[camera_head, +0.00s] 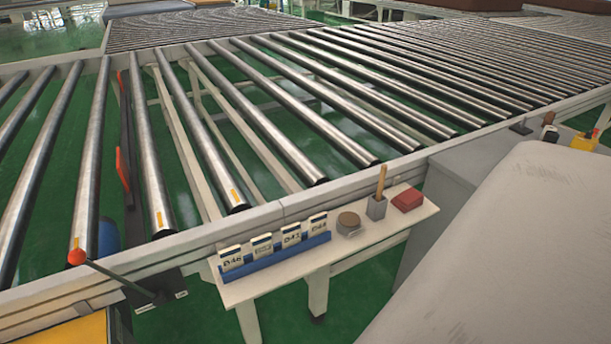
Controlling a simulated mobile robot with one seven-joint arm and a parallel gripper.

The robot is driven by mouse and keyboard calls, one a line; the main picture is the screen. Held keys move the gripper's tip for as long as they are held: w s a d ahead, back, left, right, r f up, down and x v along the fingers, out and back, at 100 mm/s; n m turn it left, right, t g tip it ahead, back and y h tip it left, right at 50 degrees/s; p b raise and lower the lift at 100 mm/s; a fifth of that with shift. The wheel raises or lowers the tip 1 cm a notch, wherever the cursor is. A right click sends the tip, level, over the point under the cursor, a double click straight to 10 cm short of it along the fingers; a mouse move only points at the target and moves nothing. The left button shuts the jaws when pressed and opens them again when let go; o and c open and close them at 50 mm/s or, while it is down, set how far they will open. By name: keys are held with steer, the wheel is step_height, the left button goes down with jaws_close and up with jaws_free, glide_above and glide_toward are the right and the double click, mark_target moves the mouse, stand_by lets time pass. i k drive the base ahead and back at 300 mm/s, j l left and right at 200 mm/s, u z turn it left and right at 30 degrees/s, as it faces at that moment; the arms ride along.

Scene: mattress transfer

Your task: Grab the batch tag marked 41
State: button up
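Several pale batch tags stand upright in a row in a blue holder (277,262) on a narrow white shelf at the lower middle. The tag that appears to read 41 (291,236) is third from the left. To its right stands a tag that seems to read 44 (318,224). At the left end is a tag that seems to read 46 (232,258). The second tag from the left (262,246) is too faint to read. My gripper is not in view.
On the shelf (360,243), right of the holder, are a round tan object (349,222), a grey cup (376,207) with a wooden stick and a red block (408,200). The roller conveyor's frame rail (340,190) runs behind the shelf. A red-knobbed lever (76,257) is at left.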

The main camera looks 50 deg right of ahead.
mark_target(290, 234)
steer(key=l, duration=2)
